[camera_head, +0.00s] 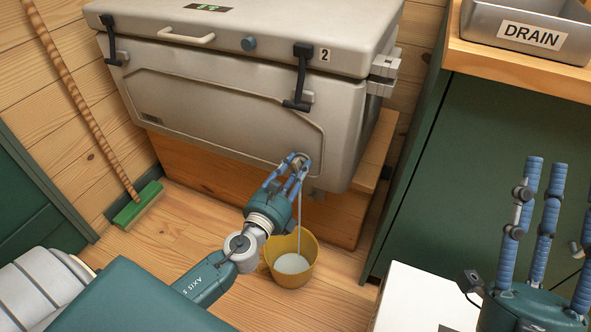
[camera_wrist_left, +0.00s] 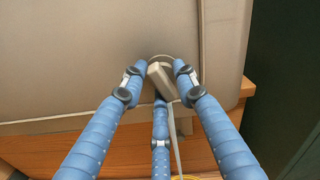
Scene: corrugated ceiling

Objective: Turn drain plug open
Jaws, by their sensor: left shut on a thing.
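The drain plug (camera_head: 299,160) is low on the front of a big beige cooler (camera_head: 215,100), near its right end. My left gripper (camera_head: 292,167) is shut on it. In the left wrist view the plug's pale grip (camera_wrist_left: 160,82) sits tilted between the blue fingers (camera_wrist_left: 157,85). A thin pale stream (camera_head: 299,215) falls from the plug. It runs into a yellow bucket (camera_head: 272,258) on the floor, which holds some whitish liquid. My right gripper (camera_head: 550,185) is at the right edge, fingers up, spread and empty.
The cooler rests on a wooden stand (camera_head: 350,213). A green cabinet (camera_head: 450,170) is to the right, with a grey tray labelled DRAIN (camera_head: 490,32) on its top. A green broom (camera_head: 138,203) leans at the left.

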